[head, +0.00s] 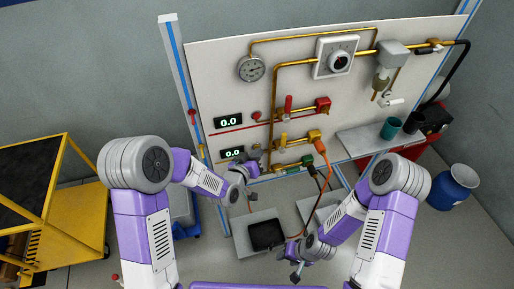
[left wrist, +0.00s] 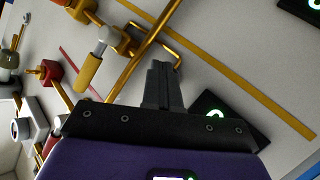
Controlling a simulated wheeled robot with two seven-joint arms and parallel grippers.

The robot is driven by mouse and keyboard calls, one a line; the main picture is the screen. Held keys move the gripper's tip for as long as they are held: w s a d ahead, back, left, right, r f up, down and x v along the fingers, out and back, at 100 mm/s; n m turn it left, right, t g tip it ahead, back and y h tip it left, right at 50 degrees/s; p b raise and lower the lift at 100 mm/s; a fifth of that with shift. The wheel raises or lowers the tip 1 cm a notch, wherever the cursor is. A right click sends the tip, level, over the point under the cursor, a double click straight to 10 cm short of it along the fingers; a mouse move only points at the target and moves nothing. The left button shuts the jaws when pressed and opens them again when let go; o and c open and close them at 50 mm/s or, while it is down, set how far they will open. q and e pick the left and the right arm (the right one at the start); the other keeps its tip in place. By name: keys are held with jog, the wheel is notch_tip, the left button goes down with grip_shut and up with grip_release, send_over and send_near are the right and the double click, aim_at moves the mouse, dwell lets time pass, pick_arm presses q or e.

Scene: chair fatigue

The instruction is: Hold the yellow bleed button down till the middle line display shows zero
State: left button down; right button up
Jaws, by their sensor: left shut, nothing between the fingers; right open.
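On the panel, the upper display (head: 228,121) and the lower display (head: 232,153) both read 0.0 in the head view. I cannot make out a yellow bleed button; my left gripper covers part of the panel right of the lower display. My left gripper (head: 257,153) is shut and empty, its fingertips close to the panel. In the left wrist view its fingers (left wrist: 160,76) point at a gold pipe (left wrist: 148,45); contact cannot be told. A dark display (left wrist: 212,112) is partly hidden behind the gripper there. My right gripper (head: 296,274) is open and low, away from the panel.
A red-handled valve (head: 289,104) and a yellow-handled valve (head: 283,140) stick out from the panel (head: 215,65). A gauge (head: 251,68) is above. An orange hose (head: 325,170) hangs below. A yellow cart (head: 75,205) stands left, a blue drum (head: 453,188) right.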

dwell(0.6)
pick_arm(q)
jog(key=shift+s+d+b, duration=0.25)
jog(key=shift+s+b, duration=0.1)
jog(key=shift+s, duration=0.4)
jog(key=shift+s, duration=0.1)
jog(key=s, duration=0.1)
jog(key=s+d+b, duration=0.1)
jog(key=s, duration=0.2)
jog(key=shift+s+d+b, duration=0.25)
jog(key=shift+s+b, duration=0.05)
